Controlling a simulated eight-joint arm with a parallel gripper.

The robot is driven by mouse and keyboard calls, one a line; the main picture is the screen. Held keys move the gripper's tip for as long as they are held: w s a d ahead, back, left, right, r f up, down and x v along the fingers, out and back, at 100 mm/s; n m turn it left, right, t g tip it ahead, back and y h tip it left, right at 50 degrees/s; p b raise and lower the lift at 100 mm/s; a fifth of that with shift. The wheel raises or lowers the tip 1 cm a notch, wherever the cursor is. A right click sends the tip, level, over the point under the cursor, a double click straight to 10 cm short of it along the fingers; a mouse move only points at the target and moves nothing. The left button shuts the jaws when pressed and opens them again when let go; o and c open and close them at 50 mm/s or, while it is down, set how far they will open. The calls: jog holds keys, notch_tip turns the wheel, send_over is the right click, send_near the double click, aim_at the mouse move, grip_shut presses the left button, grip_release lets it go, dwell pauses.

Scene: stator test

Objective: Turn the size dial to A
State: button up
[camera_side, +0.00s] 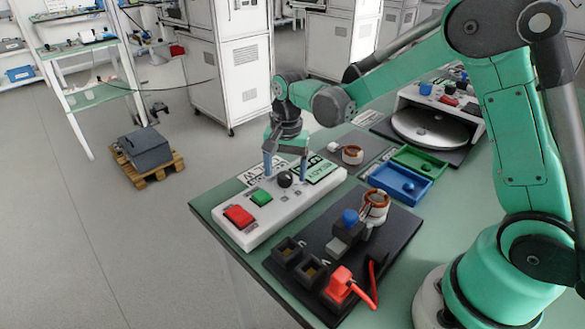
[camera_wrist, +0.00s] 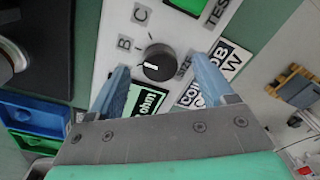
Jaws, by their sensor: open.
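The size dial (camera_wrist: 158,55) is a black round knob with a short white mark that points to the left in the wrist view. The letters B (camera_wrist: 124,43) and C (camera_wrist: 140,14) show to its upper left. I cannot see the letter A; my left finger covers part of that area. In the side view the dial (camera_side: 285,179) stands on the white control panel (camera_side: 270,222). My gripper (camera_side: 286,177) is open, pointing down, with one finger on each side of the dial. In the wrist view my gripper (camera_wrist: 160,72) has visible gaps to the knob.
A red button (camera_side: 239,215) and a green button (camera_side: 261,197) sit on the same panel. A dark fixture board (camera_side: 385,250) with a red cable lies in front. Blue (camera_side: 400,185) and green (camera_side: 419,162) trays and a turntable (camera_side: 430,128) stand to the right.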

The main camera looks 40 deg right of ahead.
jog(key=shift+f, duration=0.55)
grip_shut()
jog(key=shift+n, duration=0.3)
jog(key=n, duration=0.4)
jog(key=shift+n, duration=2)
grip_release()
